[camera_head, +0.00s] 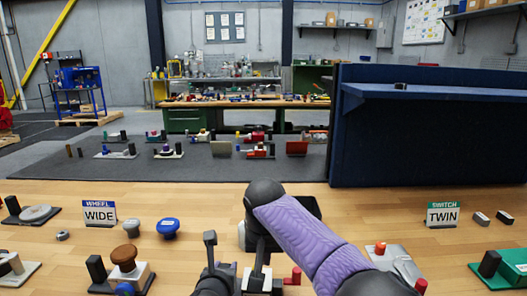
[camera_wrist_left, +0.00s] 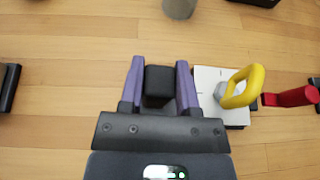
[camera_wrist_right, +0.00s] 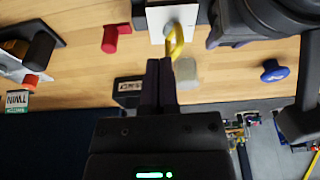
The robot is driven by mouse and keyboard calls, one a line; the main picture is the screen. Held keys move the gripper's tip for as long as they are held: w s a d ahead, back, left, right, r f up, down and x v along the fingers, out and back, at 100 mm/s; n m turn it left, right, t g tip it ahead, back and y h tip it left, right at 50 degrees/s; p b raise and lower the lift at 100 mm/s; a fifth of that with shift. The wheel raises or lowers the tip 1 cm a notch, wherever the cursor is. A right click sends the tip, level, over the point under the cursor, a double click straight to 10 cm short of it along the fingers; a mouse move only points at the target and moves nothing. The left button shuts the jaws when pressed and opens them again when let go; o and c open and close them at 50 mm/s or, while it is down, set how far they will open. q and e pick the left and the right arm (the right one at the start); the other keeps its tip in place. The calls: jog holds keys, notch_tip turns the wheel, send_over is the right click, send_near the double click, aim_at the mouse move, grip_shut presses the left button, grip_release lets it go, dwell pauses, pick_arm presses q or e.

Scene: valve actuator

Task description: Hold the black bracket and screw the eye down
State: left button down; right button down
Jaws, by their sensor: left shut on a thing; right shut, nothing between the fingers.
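The black bracket (camera_wrist_left: 159,85) is a dark block between the purple fingers of my left gripper (camera_wrist_left: 159,68), which is shut on it. Right of it in the left wrist view, a white plate (camera_wrist_left: 208,78) carries a grey nut and the yellow eye (camera_wrist_left: 241,87), a ring. A red handle (camera_wrist_left: 291,97) juts out beside the plate. In the right wrist view my right gripper (camera_wrist_right: 160,62) is shut and empty. Its tips are beside the yellow eye (camera_wrist_right: 178,42); whether they touch it I cannot tell. In the head view my right arm hides the eye.
A wooden table (camera_head: 170,195) bears other devices. On the left are a blue knob (camera_head: 167,228), a brown-knobbed block (camera_head: 124,262) and a WIDE sign (camera_head: 99,213). On the right are a TWIN sign (camera_head: 442,214) and a switch plate (camera_head: 394,262). A blue partition (camera_head: 430,140) stands behind.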

pick_arm(q)
jog(key=shift+f, duration=0.2)
pick_arm(e)
jog(key=shift+s+x, duration=0.2)
jog(key=shift+x, duration=0.7)
jog(key=shift+s+x, duration=0.25)
jog(key=shift+x, duration=0.7)
jog(key=shift+s+f, duration=0.1)
jog(key=shift+f, duration=0.05)
jog(key=shift+w+r+v, duration=0.2)
jog(key=shift+w+v, duration=0.65)
jog(key=shift+v, duration=2.6)
jog(key=s+x, duration=0.1)
jog(key=x, duration=0.5)
jog(key=shift+s+f, duration=0.2)
jog(key=shift+f, duration=0.4)
